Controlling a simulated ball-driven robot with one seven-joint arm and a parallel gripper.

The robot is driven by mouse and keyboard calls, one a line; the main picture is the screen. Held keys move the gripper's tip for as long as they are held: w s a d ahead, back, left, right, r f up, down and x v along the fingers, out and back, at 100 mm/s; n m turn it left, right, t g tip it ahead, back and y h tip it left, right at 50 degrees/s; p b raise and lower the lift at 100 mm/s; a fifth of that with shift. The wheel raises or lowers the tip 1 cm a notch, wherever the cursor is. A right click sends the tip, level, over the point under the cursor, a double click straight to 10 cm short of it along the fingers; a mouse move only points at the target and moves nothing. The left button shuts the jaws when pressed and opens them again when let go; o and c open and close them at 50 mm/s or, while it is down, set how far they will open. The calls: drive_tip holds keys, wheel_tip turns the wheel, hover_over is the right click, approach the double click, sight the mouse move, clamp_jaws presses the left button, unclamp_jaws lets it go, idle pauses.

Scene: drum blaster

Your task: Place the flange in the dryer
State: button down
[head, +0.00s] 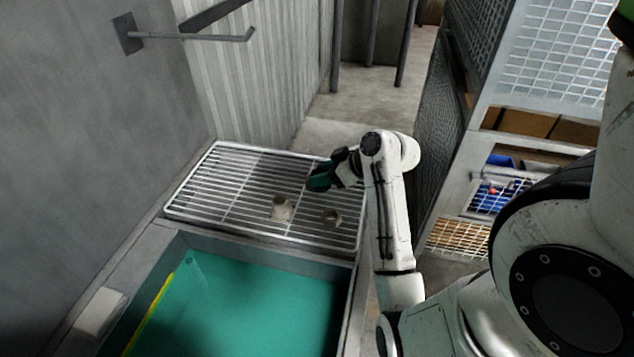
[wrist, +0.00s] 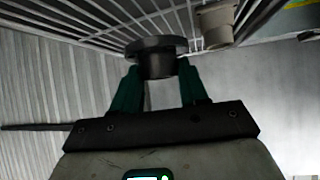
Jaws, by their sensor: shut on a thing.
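My gripper (wrist: 160,82) has green fingers and is shut on a dark grey flange (wrist: 157,47), which has a wide round disc and a shorter round neck. The fingers press on both sides of the neck. In the head view my gripper (head: 320,178) is over the right part of a white wire rack (head: 232,185), near its far right corner. The flange is hidden there by the gripper. In the wrist view the flange shows close to the rack's bars; I cannot tell whether it touches them. I cannot identify a dryer for sure.
A teal-floored basin (head: 245,310) lies in front of the rack. Grey walls stand left and behind. A mesh cage (head: 565,60) with shelves is at right.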

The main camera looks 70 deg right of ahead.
drive_tip(key=s+a+r, duration=0.6)
drive_tip(key=s+r, duration=0.1)
drive_tip(key=s, duration=0.2)
drive_tip(key=shift+s+a+r+b, duration=0.15)
drive_tip(key=shift+s+b, duration=0.25)
